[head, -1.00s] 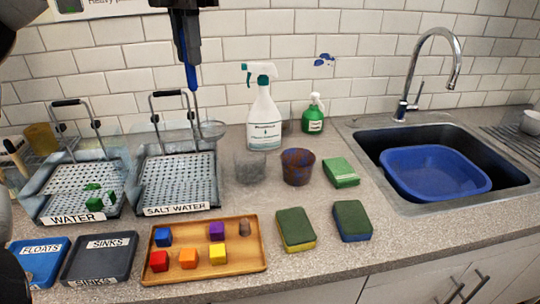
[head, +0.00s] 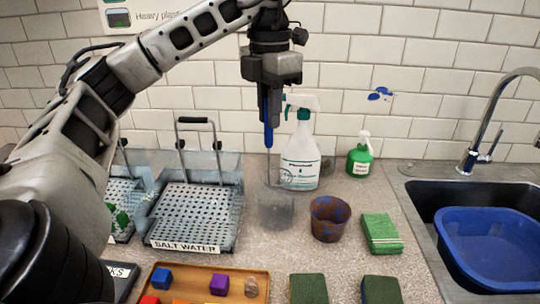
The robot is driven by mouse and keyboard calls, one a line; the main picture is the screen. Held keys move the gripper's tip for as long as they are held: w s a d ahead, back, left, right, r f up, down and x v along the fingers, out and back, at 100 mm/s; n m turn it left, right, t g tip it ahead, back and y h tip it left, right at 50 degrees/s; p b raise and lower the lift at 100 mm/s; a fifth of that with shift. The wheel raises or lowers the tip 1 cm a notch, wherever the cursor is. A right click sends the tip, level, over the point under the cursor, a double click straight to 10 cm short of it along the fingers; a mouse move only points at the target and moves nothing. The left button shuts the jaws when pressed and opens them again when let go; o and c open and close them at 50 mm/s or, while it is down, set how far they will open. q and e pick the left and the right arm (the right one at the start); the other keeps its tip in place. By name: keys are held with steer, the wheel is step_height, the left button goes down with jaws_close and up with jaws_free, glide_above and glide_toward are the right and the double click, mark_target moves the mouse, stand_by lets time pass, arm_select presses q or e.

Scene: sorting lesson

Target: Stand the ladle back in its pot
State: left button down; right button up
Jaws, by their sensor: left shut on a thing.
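My left gripper (head: 268,112) is shut on the blue handle of the ladle (head: 268,137), which hangs upright with its thin shaft pointing down. The ladle's lower end is over or in a clear grey pot (head: 276,212) on the counter. The bowl is hard to make out against the clear wall, so I cannot tell whether it is inside or behind. A brown and blue mottled pot (head: 328,220) stands just right of the clear one. My right gripper is not in view.
A white spray bottle (head: 300,162) stands close behind the clear pot, with a green bottle (head: 360,158) farther right. The salt water tank (head: 185,247) is at left, a wooden tray (head: 200,283) in front. A green sponge (head: 381,234) and a sink with blue basin (head: 490,250) are right.

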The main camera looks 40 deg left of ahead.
mark_target(269, 145)
arm_select(q)
step_height(269, 145, down, 6)
steer(key=shift+r, duration=0.2)
step_height(269, 145, down, 4)
steer(key=b, duration=0.3)
steer(key=shift+r, duration=0.1)
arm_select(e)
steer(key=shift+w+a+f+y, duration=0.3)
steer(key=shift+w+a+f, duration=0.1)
arm_select(q)
steer(key=c, duration=1.8)
jaws_free()
steer(key=shift+f, duration=0.2)
steer(key=o, duration=0.4)
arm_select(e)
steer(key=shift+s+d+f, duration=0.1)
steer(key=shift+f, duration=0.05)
arm_select(q)
steer(key=shift+r, duration=0.1)
